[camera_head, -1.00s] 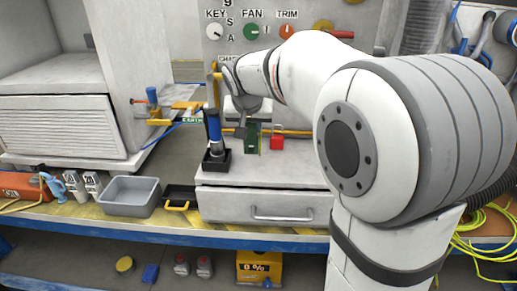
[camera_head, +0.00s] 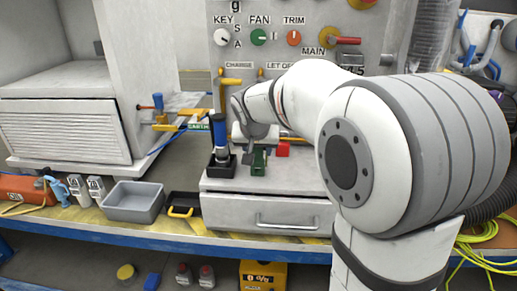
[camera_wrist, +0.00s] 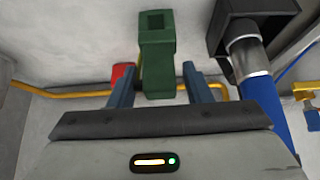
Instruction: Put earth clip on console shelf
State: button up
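A green block-like piece with a dark square opening, which I take to be the earth clip (camera_head: 259,163), is on or just above the grey console shelf (camera_head: 310,178), near a red block (camera_head: 282,150). Contact with the shelf is unclear. My gripper (camera_head: 258,142) is right above the green piece. In the wrist view my gripper (camera_wrist: 160,88) has its two fingers apart, on either side of the green piece (camera_wrist: 157,60). A narrow gap shows beside it, so the fingers look open. The gripper hides its upper part in the head view.
A blue-handled tool (camera_head: 220,135) stands in a black holder (camera_head: 221,165) close to the left. A yellow pipe (camera_wrist: 70,94) runs behind. A yellow-and-blue clamp (camera_head: 160,123) is by the EARTH label (camera_head: 199,127). A grey bin (camera_head: 133,202) stands at left; the shelf's right side looks free.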

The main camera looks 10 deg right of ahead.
jog(key=shift+o, duration=0.2)
jog(key=shift+s+a+r+p, duration=0.1)
jog(key=shift+r+p, duration=0.2)
jog(key=shift+r, duration=0.2)
jog(key=p+v, duration=0.3)
jog(key=v, duration=0.8)
jog(key=s+d+f+n+g+y, duration=0.1)
jog(key=s+f+g, duration=0.1)
jog(key=s+f, duration=0.6)
jog(key=s+d+f+n+g+y, duration=0.1)
jog(key=s+f+n+g, duration=0.1)
jog(key=s+f, duration=0.6)
jog(key=s+g, duration=0.1)
jog(key=s, duration=0.5)
jog(key=shift+f+n, duration=0.3)
jog(key=shift+f, duration=0.1)
